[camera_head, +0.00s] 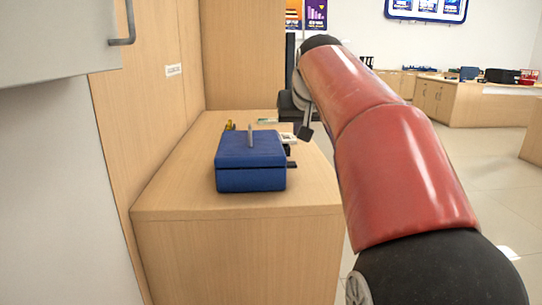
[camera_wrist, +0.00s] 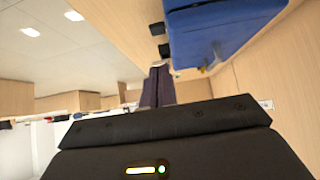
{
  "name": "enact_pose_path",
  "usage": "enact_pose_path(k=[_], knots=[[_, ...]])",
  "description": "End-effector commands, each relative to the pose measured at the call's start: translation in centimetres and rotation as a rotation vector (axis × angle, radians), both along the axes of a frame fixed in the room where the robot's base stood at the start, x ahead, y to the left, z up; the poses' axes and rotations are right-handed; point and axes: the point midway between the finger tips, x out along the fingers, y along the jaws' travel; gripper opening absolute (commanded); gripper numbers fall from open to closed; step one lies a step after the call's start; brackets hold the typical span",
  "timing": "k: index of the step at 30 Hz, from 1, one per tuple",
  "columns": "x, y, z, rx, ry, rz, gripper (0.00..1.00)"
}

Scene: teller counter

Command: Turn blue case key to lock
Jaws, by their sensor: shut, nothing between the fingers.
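The blue case (camera_head: 250,178) sits closed on the wooden counter in the head view. A thin grey upright piece stands on its lid. My gripper (camera_head: 305,133) is just beyond the case's right side, mostly hidden by my red arm. In the wrist view the blue case (camera_wrist: 200,35) fills the upper right. A small metallic piece, possibly the key (camera_wrist: 216,50), shows at its edge; its turn angle is too small to tell. My gripper's dark fingers (camera_wrist: 158,85) are shut and empty, apart from the case and this piece.
The wooden counter (camera_head: 235,230) has a wall panel along its left side. A grey cabinet (camera_head: 55,35) overhangs at upper left. Open floor lies right.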

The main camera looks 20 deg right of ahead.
Motion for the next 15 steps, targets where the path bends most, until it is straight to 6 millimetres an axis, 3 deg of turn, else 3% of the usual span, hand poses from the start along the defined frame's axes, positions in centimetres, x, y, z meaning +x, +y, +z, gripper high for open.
enact_pose_path(k=[5, 15], knots=[[1.1, -0.8, 0.3, -0.007, -0.008, -0.010, 0.00], [5.2, -1.9, -4.0, -0.005, -0.006, -0.009, 0.00]])
